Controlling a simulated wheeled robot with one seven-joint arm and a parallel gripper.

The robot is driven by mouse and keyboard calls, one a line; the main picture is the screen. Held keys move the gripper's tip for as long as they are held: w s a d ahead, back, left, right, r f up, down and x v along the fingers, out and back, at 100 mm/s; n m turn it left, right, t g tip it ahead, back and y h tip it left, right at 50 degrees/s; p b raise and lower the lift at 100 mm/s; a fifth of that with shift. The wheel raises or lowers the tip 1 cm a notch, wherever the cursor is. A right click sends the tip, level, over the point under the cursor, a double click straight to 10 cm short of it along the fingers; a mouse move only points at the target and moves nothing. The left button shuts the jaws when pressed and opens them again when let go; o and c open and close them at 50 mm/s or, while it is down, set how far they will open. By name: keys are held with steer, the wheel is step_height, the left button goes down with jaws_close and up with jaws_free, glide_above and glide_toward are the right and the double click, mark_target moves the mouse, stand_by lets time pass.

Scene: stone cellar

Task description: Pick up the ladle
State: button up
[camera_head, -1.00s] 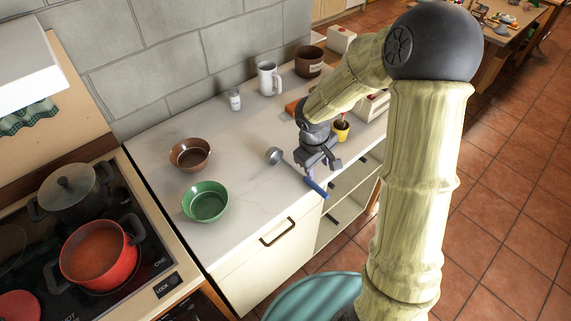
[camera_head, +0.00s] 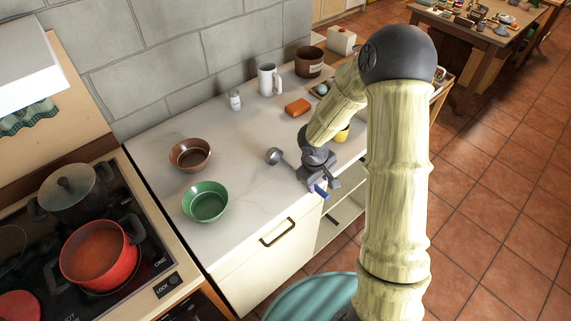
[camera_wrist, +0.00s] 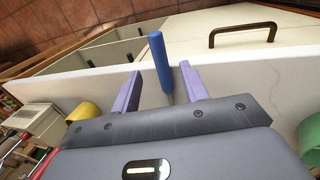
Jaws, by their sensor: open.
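The ladle has a grey metal bowl (camera_head: 273,155) that rests on the pale counter, left of my gripper. Its blue handle (camera_head: 321,191) points toward the counter's front edge, and my gripper hides part of the shaft. In the wrist view the blue handle (camera_wrist: 159,60) stands between the two purple fingers, with a gap on either side. My gripper (camera_wrist: 160,80) is open around the ladle, low at the front edge of the counter; it also shows in the head view (camera_head: 322,182).
A green bowl (camera_head: 205,202) and a brown bowl (camera_head: 190,154) stand left of the ladle. A white mug (camera_head: 269,79), a shaker (camera_head: 235,100) and an orange block (camera_head: 297,108) lie farther back. A yellow cup (camera_head: 343,134) is close behind my gripper. The stove with a red pot (camera_head: 97,253) is at left.

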mark_target(317, 188)
steer(key=f, duration=0.3)
steer(key=shift+w+d+f, duration=0.1)
steer(key=shift+w+f, duration=0.2)
steer(key=shift+f, duration=0.05)
jaws_close()
